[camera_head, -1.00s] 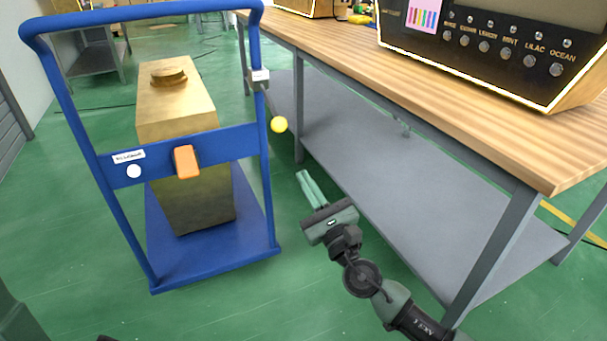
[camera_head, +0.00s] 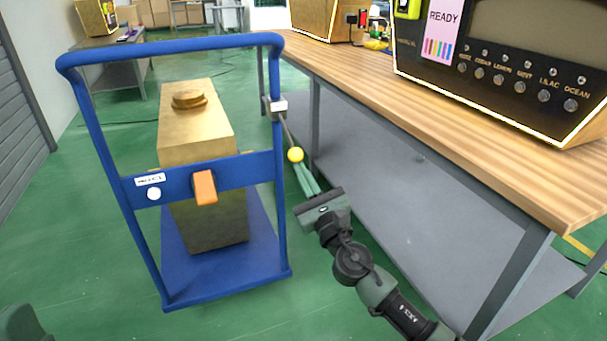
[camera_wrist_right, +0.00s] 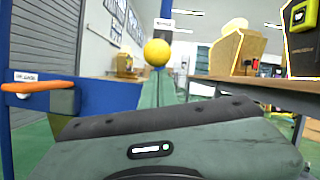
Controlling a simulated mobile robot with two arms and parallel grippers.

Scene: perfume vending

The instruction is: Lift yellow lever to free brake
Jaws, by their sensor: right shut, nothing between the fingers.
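The yellow ball knob (camera_head: 295,154) sits at the lower end of a thin lever (camera_head: 287,130). The lever slopes down from a grey bracket (camera_head: 276,106) on the right post of the blue cart (camera_head: 222,275). My right gripper (camera_head: 304,178) is shut and empty, its fingertips just below the knob in the head view. Whether they touch it I cannot tell. In the right wrist view the knob (camera_wrist_right: 157,52) shows above my fingers (camera_wrist_right: 160,90). A dark green part at the head view's lower left may be my left arm; no left fingers show.
The cart carries a tall gold bottle-shaped block (camera_head: 197,130) and has an orange handle (camera_head: 205,187) on its crossbar. A wooden-topped workbench (camera_head: 400,100) with a grey lower shelf (camera_head: 400,200) stands close on the right, holding a black-fronted machine (camera_head: 500,60).

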